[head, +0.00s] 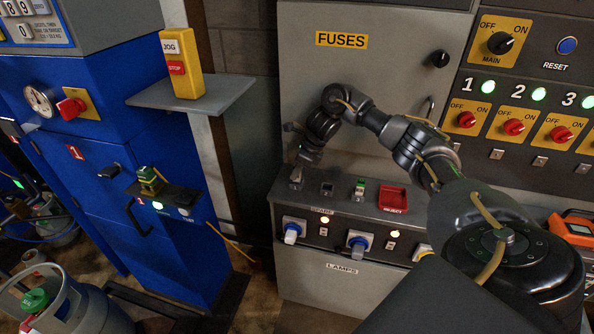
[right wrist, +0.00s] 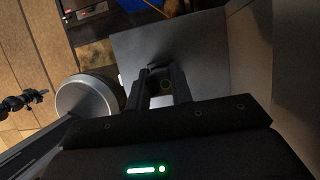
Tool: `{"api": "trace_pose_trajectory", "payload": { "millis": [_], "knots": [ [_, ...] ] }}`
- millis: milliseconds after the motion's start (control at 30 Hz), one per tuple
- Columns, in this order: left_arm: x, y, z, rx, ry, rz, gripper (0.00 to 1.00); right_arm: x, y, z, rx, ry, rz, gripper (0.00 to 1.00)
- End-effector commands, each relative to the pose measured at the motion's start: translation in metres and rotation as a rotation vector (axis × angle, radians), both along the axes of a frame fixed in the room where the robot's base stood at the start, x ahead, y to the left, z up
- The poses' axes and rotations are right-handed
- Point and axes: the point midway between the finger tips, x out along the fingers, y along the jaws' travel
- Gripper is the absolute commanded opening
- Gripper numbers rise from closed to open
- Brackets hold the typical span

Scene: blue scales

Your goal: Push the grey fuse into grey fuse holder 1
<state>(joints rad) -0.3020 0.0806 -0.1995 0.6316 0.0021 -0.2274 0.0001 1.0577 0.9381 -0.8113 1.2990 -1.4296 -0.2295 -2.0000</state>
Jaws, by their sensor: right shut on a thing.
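My right gripper (head: 306,158) points down over the left end of the fuse ledge in the head view. It is shut on a small grey thing (head: 296,174), which looks like the grey fuse. In the right wrist view the two dark fingers (right wrist: 166,88) stand close together, with a pale grey piece (right wrist: 162,101) between them. The thing is at the leftmost holder place; the gripper and shadow hide how deep it sits. A dark holder (head: 327,189) looks empty beside it. A further holder (head: 359,188) carries a green and white piece. My left gripper is not in view.
A red REJECT tray (head: 393,199) lies to the right on the ledge. The FUSES cabinet door (head: 372,75) is behind my arm. A grey shelf (head: 192,93) juts out at left with a yellow JOG/STOP box (head: 181,65).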

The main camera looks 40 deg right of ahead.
Motion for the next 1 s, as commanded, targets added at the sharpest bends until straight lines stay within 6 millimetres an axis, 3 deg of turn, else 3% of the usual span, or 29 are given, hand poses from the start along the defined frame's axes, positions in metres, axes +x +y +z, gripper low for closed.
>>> {"api": "trace_pose_trajectory", "payload": {
  "millis": [533,1000],
  "knots": [
    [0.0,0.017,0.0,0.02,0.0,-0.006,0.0,0.0,0.0,0.0,0.001,-0.001,0.0,0.0],
    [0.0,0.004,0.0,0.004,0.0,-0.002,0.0,0.0,0.0,0.0,0.0,0.0,0.001,0.0]
  ]
}}
